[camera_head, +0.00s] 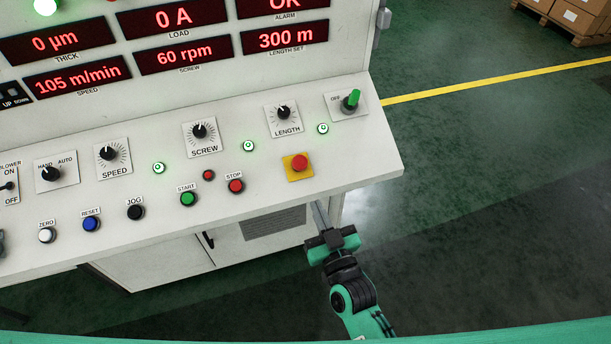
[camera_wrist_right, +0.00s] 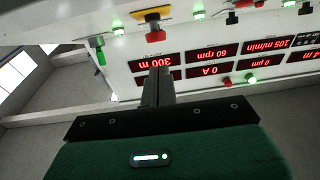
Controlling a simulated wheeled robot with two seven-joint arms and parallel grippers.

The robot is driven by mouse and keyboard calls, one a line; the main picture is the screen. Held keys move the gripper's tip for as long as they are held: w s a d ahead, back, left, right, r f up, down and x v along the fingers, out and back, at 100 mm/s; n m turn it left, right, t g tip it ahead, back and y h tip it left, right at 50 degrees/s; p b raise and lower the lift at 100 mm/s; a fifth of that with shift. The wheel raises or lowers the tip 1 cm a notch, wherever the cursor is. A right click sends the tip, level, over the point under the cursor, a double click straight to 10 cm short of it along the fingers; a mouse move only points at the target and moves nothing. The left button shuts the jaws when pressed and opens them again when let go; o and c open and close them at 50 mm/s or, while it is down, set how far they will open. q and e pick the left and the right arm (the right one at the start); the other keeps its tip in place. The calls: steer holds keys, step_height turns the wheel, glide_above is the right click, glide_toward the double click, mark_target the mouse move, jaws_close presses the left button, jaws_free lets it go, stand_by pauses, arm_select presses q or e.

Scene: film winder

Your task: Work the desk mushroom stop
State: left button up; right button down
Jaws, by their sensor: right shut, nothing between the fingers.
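The desk mushroom stop is a red mushroom button (camera_head: 299,163) on a yellow square plate, near the right front of the sloped white desk. It also shows in the right wrist view, upside down, as a red button (camera_wrist_right: 155,35) under its yellow plate. My right gripper (camera_head: 318,204) is shut and empty, just in front of the desk's front edge, below and a little right of the stop in the head view. Its fingers are apart from the button. In the right wrist view the closed fingers (camera_wrist_right: 157,72) point toward the panel. My left gripper is not in view.
Left of the stop are a red STOP button (camera_head: 236,186), a green START button (camera_head: 188,198) and several knobs. A green switch (camera_head: 351,100) stands at the desk's right end. Boxes on a pallet (camera_head: 575,18) are far off. The floor right of the desk is clear.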

mark_target(300, 165)
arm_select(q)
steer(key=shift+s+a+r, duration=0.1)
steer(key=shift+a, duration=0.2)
arm_select(e)
steer(key=shift+t, duration=0.5)
steer(key=r, duration=0.2)
steer(key=s+r, duration=0.1)
steer(key=r, duration=0.1)
steer(key=shift+d, duration=0.25)
steer(key=shift+w, duration=0.1)
